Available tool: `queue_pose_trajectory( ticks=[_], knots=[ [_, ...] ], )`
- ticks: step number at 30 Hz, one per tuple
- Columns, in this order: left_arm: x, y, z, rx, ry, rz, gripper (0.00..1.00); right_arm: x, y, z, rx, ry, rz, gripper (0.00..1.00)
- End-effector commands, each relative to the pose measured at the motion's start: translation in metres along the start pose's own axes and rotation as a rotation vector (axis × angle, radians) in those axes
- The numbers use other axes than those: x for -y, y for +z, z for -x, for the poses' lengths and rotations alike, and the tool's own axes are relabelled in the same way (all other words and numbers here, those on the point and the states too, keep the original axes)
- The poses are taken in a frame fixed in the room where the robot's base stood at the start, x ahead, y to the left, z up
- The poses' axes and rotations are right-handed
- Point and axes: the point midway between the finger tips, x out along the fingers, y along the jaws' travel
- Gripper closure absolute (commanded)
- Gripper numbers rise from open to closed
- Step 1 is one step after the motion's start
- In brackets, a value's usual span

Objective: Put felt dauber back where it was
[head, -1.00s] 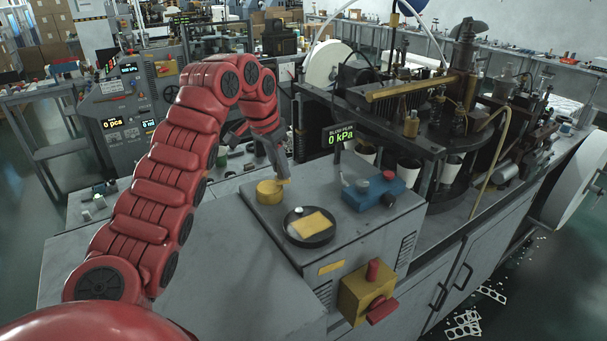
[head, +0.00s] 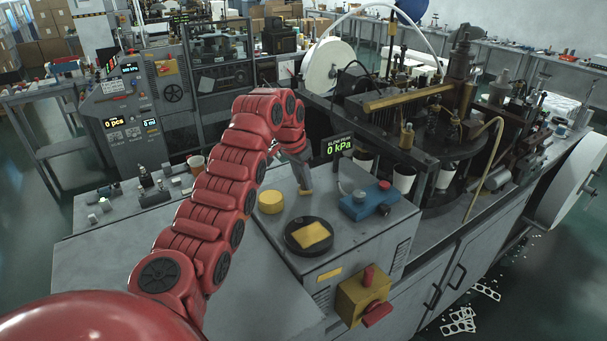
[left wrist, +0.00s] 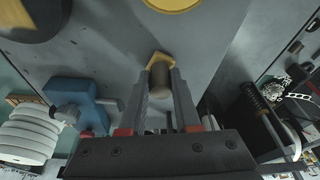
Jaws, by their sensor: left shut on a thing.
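My left gripper (head: 304,186) is shut on the felt dauber, above the grey cabinet top, at the far edge near the pressure display. In the left wrist view the dauber (left wrist: 161,80) shows between the fingers as a brown cylinder with a yellow end; the fingers hide part of it. In the head view it is too small to make out clearly. A round black dish (head: 294,246) with a yellow pad (head: 311,234) lies nearer than the gripper. A round yellow tin (head: 270,203) stands left of the gripper. My right gripper is out of view.
A blue device (head: 366,202) stands right of the gripper. The display reading 0 kPa (head: 340,146) stands close behind it. The forming machine with white cups (head: 404,176) is to the right. A yellow box with red knobs (head: 362,297) juts from the cabinet's front.

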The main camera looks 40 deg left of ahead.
Motion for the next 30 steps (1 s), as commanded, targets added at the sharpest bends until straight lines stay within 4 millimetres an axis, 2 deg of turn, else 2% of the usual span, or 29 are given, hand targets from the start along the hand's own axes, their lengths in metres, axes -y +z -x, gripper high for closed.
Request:
queue_pose_trajectory(
  ticks=[10, 11, 15, 26, 30],
  knots=[
    [0.000, 0.001, -0.005, -0.001, 0.000, -0.001, 1.00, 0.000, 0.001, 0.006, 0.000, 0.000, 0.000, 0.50],
    [0.000, 0.001, -0.004, -0.001, 0.000, 0.000, 0.65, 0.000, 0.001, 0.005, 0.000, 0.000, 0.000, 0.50],
    [0.000, 0.001, -0.003, -0.001, 0.000, -0.001, 0.40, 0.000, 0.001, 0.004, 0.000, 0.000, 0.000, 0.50],
    [0.000, -0.001, 0.001, 0.000, 0.001, -0.001, 0.39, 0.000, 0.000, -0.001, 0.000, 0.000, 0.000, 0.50],
    [-0.001, -0.001, 0.013, -0.007, -0.003, -0.003, 0.39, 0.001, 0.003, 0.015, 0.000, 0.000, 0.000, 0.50]
  ],
)
